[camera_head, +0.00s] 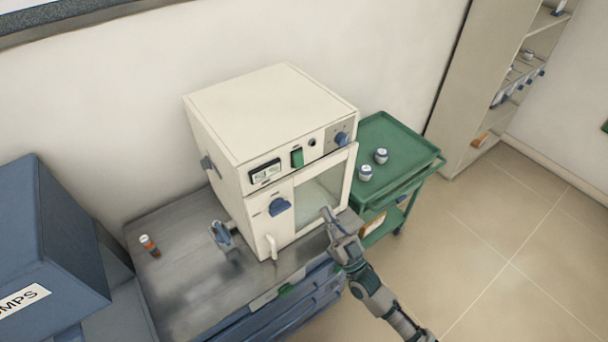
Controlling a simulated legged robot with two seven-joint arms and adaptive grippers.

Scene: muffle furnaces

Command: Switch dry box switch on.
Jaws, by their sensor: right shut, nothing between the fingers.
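The dry box (270,105) is a cream cabinet on a grey bench. A green rocker switch (297,157) sits on its upper front panel, between a digital display (265,172) and a small dark round fitting (312,142). I cannot tell the switch's position at this size. My right gripper (327,213) is shut and empty. It appears in front of the lower part of the glass window (322,188), below and right of the switch; I cannot tell whether it touches the box. My left gripper is not in view.
Blue knobs are on the front (280,207) and upper right (342,138). A blue-grey fitting (222,236) stands left of the box, and a small vial (149,245) is farther left. A green cart (395,140) holds two small jars. A blue cabinet (50,240) stands left.

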